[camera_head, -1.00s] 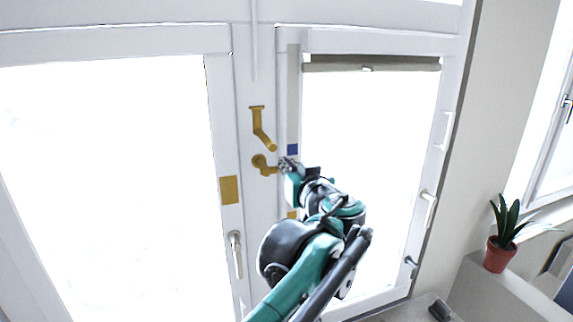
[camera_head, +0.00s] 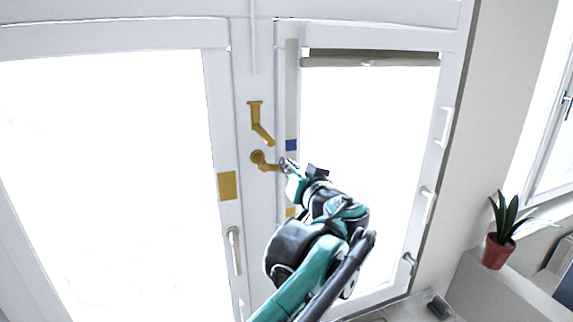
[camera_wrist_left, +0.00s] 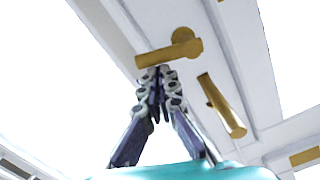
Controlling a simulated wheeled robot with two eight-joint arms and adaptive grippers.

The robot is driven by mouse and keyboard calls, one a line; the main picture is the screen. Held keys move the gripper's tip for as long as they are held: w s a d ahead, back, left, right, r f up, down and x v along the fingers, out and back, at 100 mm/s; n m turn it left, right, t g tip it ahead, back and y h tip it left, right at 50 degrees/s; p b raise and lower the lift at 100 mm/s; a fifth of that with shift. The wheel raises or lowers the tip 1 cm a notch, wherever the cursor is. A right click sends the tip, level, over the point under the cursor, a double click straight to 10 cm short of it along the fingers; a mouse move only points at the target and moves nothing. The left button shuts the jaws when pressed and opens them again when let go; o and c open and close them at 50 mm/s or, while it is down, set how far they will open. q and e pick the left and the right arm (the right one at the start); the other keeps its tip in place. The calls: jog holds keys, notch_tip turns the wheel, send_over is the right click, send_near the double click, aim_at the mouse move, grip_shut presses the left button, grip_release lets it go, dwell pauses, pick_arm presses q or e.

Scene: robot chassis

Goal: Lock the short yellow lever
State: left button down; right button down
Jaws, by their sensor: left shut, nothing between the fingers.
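The short yellow lever (camera_head: 267,163) has a round base on the white post between the two window panes. Its arm points right and slightly down in the head view. My left gripper (camera_head: 284,163) is at the free end of this lever, just to its right. In the left wrist view, the short lever (camera_wrist_left: 168,53) lies right beyond the fingertips of the left gripper (camera_wrist_left: 158,72). The fingers are together with nothing between them. Whether they touch the lever I cannot tell. My right gripper is out of view.
A longer yellow lever (camera_head: 261,125) sits just above on the same post; it also shows in the left wrist view (camera_wrist_left: 224,108). A white handle (camera_head: 235,251) is lower left. A potted plant (camera_head: 497,250) stands on a ledge at the right.

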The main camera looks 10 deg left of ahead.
pick_arm(q)
jog(key=f+m, duration=0.1)
jog(key=m, duration=0.3)
jog(key=a+f+m+b, duration=0.1)
jog(key=f+m, duration=0.1)
jog(key=m, duration=0.2)
jog(key=s+f+m+b, duration=0.1)
jog(key=f+m, duration=0.1)
jog(key=m, duration=0.2)
jog(key=shift+s+a+m+y, duration=0.1)
jog(key=shift+a+m+y, duration=0.3)
jog(key=shift+s+a, duration=0.1)
jog(key=shift+a, duration=0.05)
dwell(0.5)
